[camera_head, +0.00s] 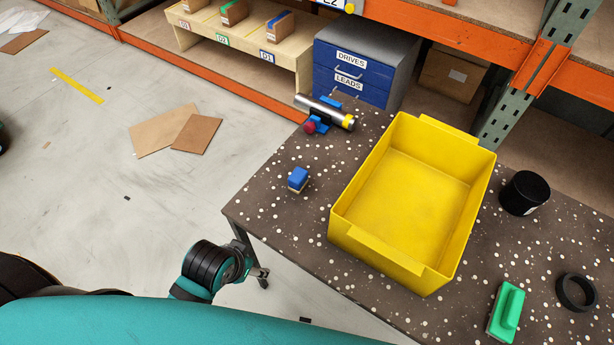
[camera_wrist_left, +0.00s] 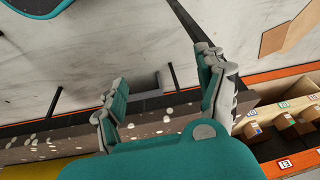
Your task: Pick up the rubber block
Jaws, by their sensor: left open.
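A small blue block (camera_head: 298,179) with a pale base sits near the left edge of the dark speckled table (camera_head: 262,207). A green block with a raised grip (camera_head: 507,312) lies at the table's front right. I cannot tell for certain which of these is the rubber block. My left gripper (camera_head: 260,272) is small and partly hidden behind its wrist in the head view, off the table's left edge, apart from both blocks. In the left wrist view my left gripper (camera_wrist_left: 163,92) is open, with nothing seen between its fingers. My right gripper is not in view.
A large empty yellow bin (camera_head: 340,230) fills the table's middle. A silver cylinder (camera_head: 325,110) and a red ball (camera_head: 310,127) lie at the back. A black cylinder (camera_head: 525,193) and black ring (camera_head: 576,292) are at the right. Orange shelving stands behind the table.

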